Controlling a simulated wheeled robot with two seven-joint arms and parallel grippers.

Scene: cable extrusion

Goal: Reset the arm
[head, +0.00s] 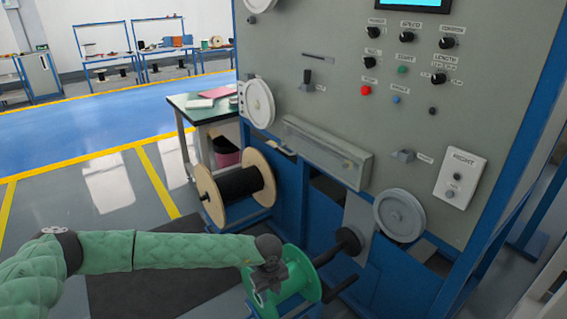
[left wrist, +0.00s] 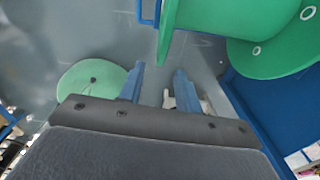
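My left arm, in a green sleeve, comes in from the left in the head view. My left gripper (head: 270,276) is in front of and above the green spool (head: 293,284) at the machine's lower front. In the left wrist view my left gripper (left wrist: 159,82) shows two blue fingers apart with nothing held between them. The green spool (left wrist: 225,18) is beyond the fingers at the upper right there, apart from them. A separate green disc (left wrist: 88,84) shows at the left of that view. My right gripper is not in view.
The control machine (head: 345,75) with knobs and buttons fills the right. A wooden-flanged spool of black cable (head: 238,183) stands beside it, near a green-topped table (head: 190,102). A dark mat (head: 150,280) lies under my arm. Open floor (head: 85,125) is at the left.

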